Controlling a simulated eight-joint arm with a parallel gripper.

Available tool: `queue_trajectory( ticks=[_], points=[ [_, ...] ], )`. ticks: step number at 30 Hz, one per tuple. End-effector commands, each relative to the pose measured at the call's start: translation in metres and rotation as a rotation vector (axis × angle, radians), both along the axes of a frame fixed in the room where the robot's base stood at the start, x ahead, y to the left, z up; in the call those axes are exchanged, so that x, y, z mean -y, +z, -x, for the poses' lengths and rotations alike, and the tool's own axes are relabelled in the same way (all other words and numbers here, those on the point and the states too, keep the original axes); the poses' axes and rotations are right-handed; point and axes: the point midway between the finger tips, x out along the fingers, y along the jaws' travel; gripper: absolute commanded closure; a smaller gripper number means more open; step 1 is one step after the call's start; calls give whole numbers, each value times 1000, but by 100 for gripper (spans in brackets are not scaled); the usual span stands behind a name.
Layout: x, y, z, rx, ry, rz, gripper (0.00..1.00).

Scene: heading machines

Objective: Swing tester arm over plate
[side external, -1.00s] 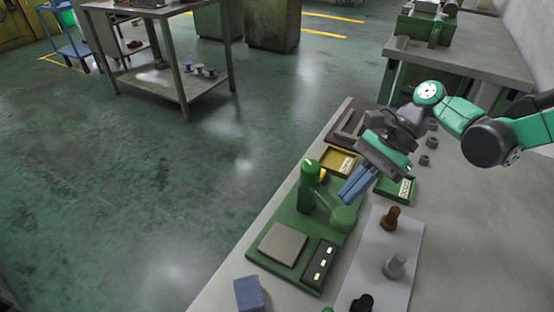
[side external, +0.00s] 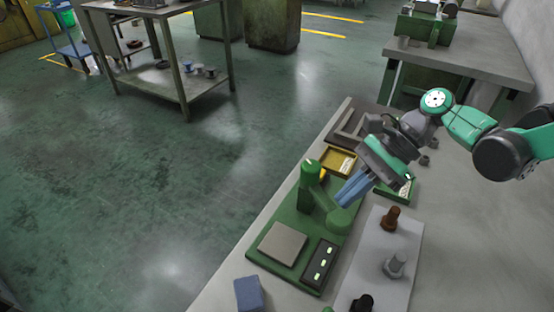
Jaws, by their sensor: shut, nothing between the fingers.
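The green tester (side external: 262,222) stands on the bench, with an upright green post (side external: 309,185) at its back left. Its green tester arm (side external: 340,220) reaches from the post toward the right and front, ending in a rounded head. The grey square plate (side external: 283,243) lies on the base in front of the post, and the arm's head is off to its right, not over it. My gripper (side external: 345,198) has blue fingers, shut and empty, pointing down and left. Their tips are right by the far side of the arm's head; I cannot tell whether they touch it.
A dark panel with lit displays (side external: 319,264) is beside the plate. A pale board with a brown bolt (side external: 390,219), a grey bolt (side external: 395,265) and a black one (side external: 362,303) lies right. A yellow tray (side external: 339,161), a green tray (side external: 406,190) and a blue block (side external: 249,293) are near.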

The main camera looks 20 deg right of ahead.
Motion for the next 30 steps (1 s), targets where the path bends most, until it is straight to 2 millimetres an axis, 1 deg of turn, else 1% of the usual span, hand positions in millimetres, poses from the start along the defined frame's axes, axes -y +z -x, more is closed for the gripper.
queue_trajectory(
  ticks=[5, 15, 30],
  points=[
    [-7, 0, 6, 1, -105, 0, 100],
    [-27, 0, 15, 1, -419, -1, 100],
    [-54, 0, 17, -3, -407, 1, 100]
  ],
)
